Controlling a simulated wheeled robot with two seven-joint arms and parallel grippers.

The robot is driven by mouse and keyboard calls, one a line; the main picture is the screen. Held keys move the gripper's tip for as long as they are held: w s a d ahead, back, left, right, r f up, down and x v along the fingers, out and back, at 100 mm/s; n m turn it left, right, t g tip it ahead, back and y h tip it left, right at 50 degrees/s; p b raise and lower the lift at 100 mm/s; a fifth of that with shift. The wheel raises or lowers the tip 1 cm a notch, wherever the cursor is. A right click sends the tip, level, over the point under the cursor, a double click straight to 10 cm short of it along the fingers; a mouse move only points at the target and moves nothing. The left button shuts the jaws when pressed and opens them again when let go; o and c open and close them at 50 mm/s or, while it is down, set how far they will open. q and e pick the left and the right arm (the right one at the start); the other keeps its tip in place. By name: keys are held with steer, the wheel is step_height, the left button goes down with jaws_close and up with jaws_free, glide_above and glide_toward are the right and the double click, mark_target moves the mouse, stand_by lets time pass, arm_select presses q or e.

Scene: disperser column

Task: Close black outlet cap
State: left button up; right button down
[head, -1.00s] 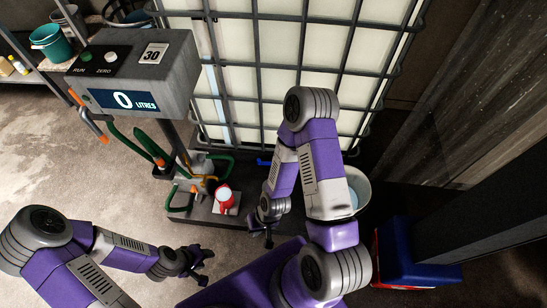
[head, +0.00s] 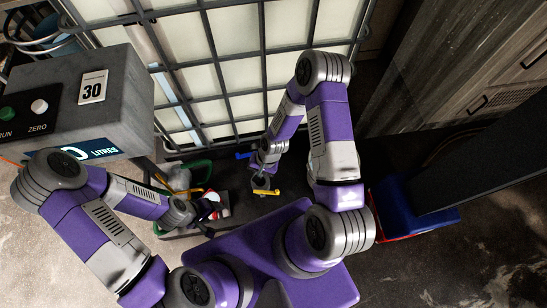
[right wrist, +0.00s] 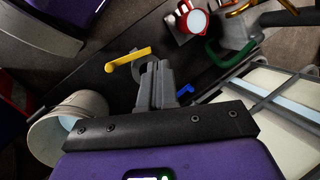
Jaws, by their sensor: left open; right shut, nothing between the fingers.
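I cannot make out the black outlet cap for certain in either view. A yellow lever (head: 265,193) shows at my right gripper (head: 262,180), in front of the caged white tank. In the right wrist view, the yellow lever (right wrist: 127,59) lies just beyond the fingertips of my right gripper (right wrist: 155,68). A dark rounded part beside those fingertips is partly hidden. The right gripper is shut, with nothing seen held. My left gripper (head: 210,208) is open, beside the red and white jug, and partly covers it.
The caged tank (head: 235,75) stands behind, with a blue lever (right wrist: 185,90) low on it. The red and white jug (right wrist: 195,20) stands near green and orange hoses. A white bucket (right wrist: 65,128) is beside my right gripper. The grey display box (head: 90,105) is at left.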

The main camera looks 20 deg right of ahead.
steer(key=w+d+f+m+g+h+b, duration=0.2)
steer(key=w+d+f+m+g+h, duration=0.15)
steer(key=w+d+m, duration=0.95)
steer(key=a+b+x, duration=0.2)
steer(key=x, duration=0.9)
steer(key=shift+s+a+m+t+b, duration=0.3)
steer(key=shift+a+t, duration=0.05)
steer(key=shift+a, duration=0.05)
steer(key=shift+f, duration=0.15)
